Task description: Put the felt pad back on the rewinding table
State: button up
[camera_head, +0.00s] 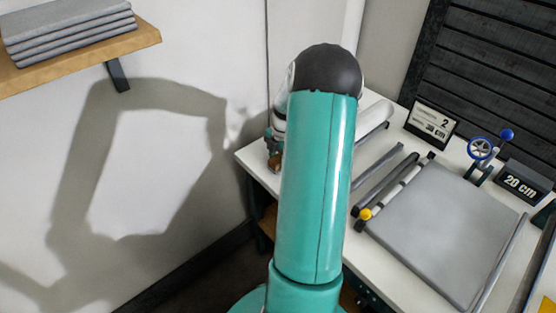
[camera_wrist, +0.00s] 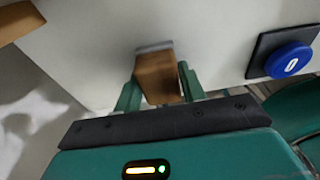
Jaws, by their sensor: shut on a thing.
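My gripper (camera_wrist: 158,85) is shut on a brown block with a thin grey layer at its far end, which looks like the felt pad (camera_wrist: 157,72). The block sits between the two green fingers in the wrist view, with the white tabletop behind it. I cannot tell whether the grey layer touches that surface. In the head view my gripper (camera_head: 274,146) is small and partly hidden behind my arm, at the left corner of the white rewinding table (camera_head: 254,158). The brown block (camera_head: 275,163) shows just below it.
A blue button (camera_wrist: 289,61) on a dark plate lies right of the block. The table holds a grey sheet (camera_head: 445,235), dark bars (camera_head: 385,170), a counter sign (camera_head: 432,122), a blue handwheel (camera_head: 481,149) and a "20 cm" sign (camera_head: 523,181). A wooden shelf (camera_head: 135,48) holds grey folded sheets.

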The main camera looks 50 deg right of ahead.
jog(key=o, duration=0.9)
jog(key=shift+f, duration=0.1)
jog(key=shift+o, duration=0.2)
notch_tip(320, 180, up, 12)
jog(key=d, duration=0.1)
jog(key=shift+s+d, duration=0.25)
jog(key=shift+d, duration=0.1)
